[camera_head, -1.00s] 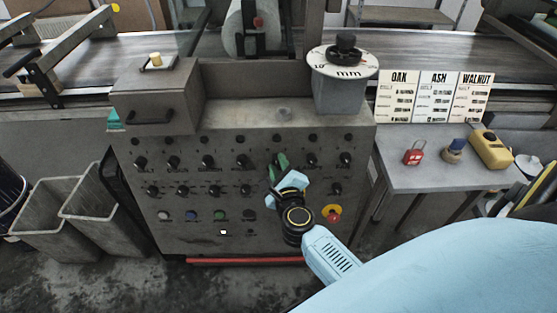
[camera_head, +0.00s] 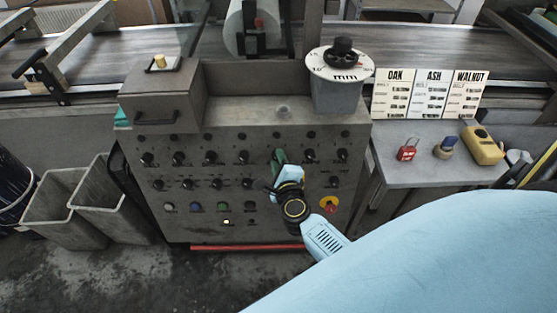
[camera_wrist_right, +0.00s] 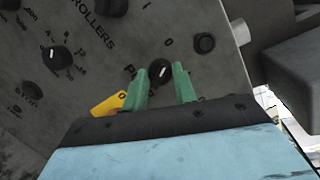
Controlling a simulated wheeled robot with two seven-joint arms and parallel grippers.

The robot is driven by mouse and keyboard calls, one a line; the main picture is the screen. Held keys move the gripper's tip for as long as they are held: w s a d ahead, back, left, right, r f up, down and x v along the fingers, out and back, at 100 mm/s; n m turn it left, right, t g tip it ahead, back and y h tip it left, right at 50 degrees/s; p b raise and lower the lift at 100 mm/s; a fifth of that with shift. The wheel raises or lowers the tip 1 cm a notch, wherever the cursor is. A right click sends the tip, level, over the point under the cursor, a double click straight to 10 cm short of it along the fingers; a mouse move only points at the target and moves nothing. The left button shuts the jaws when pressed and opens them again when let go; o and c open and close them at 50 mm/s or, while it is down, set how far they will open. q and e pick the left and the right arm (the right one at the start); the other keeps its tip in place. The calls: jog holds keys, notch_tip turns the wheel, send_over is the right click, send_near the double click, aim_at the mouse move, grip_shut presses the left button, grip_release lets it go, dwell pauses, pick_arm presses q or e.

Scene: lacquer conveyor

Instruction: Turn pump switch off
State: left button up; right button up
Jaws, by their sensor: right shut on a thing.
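The pump switch is a small black rotary knob (camera_wrist_right: 160,71) with a white pointer line, on the grey control panel (camera_head: 180,225). In the right wrist view it sits between the two green fingers of my right gripper (camera_wrist_right: 162,80), beside partly hidden lettering that starts with "P". A yellow tag (camera_wrist_right: 108,103) hangs just left of the fingers. In the head view my right gripper (camera_head: 279,157) is at the upper knob row, and its fingers and wrist hide the knob. My right gripper is shut on the knob. My left gripper is not in view.
More black knobs surround the gripper, such as the ROLLERS knob (camera_wrist_right: 112,6). A red-and-yellow stop button (camera_head: 329,203) lies close to my right wrist. A side table (camera_head: 425,172) holds a red padlock (camera_head: 407,150) and a yellow device (camera_head: 482,147). Grey bins (camera_head: 65,210) stand left.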

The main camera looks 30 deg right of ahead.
jog(key=shift+a, duration=0.1)
jog(key=o, duration=1)
jog(key=shift+c, duration=0.2)
jog(key=v, duration=1.3)
jog(key=shift+s+p, duration=0.25)
jog(key=shift+p, duration=0.2)
jog(key=shift+r, duration=0.1)
